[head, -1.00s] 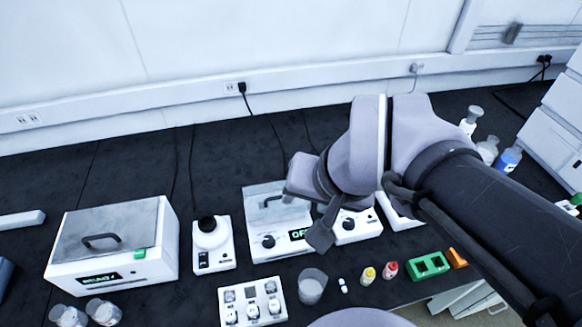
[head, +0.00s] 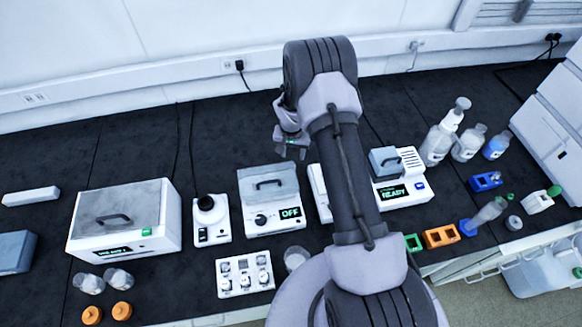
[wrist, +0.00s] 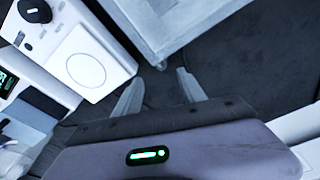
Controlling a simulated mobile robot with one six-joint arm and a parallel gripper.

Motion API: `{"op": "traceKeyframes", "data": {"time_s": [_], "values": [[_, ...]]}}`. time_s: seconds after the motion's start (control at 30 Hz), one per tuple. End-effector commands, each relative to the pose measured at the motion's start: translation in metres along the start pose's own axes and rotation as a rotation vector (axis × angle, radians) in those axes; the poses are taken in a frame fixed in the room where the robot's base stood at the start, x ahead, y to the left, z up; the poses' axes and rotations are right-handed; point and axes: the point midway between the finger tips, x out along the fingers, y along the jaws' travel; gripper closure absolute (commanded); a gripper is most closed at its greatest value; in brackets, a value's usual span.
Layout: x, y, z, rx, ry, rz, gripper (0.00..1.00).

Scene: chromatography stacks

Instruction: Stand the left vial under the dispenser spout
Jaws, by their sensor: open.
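My gripper (head: 292,148) hangs over the back of the bench in the head view, behind the box marked OFF. In the wrist view its two fingers (wrist: 158,92) are apart with only dark bench between them. I see no vial in either current view; the front bench area where small yellow- and red-capped vials stood earlier is now behind my arm. A tall clear bottle with a grey top (head: 441,138) stands at the back right and may be the dispenser; I cannot make out its spout.
The box marked OFF (head: 270,205), a white unit with a black knob (head: 210,222) and a READY device (head: 402,192) line the bench. An orange rack (head: 441,237) and blue-labelled bottle (head: 497,143) are right. A white device with round plate (wrist: 82,70) is near my fingers.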

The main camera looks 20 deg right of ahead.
Motion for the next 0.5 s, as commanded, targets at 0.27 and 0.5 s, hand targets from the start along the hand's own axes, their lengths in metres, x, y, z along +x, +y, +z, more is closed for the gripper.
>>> {"op": "traceKeyframes", "data": {"time_s": [0.27, 0.5], "values": [[0.045, -0.001, 0.002, -0.001, -0.001, 0.0, 0.52], [0.084, -0.004, 0.004, -0.001, 0.001, -0.001, 0.52]]}}
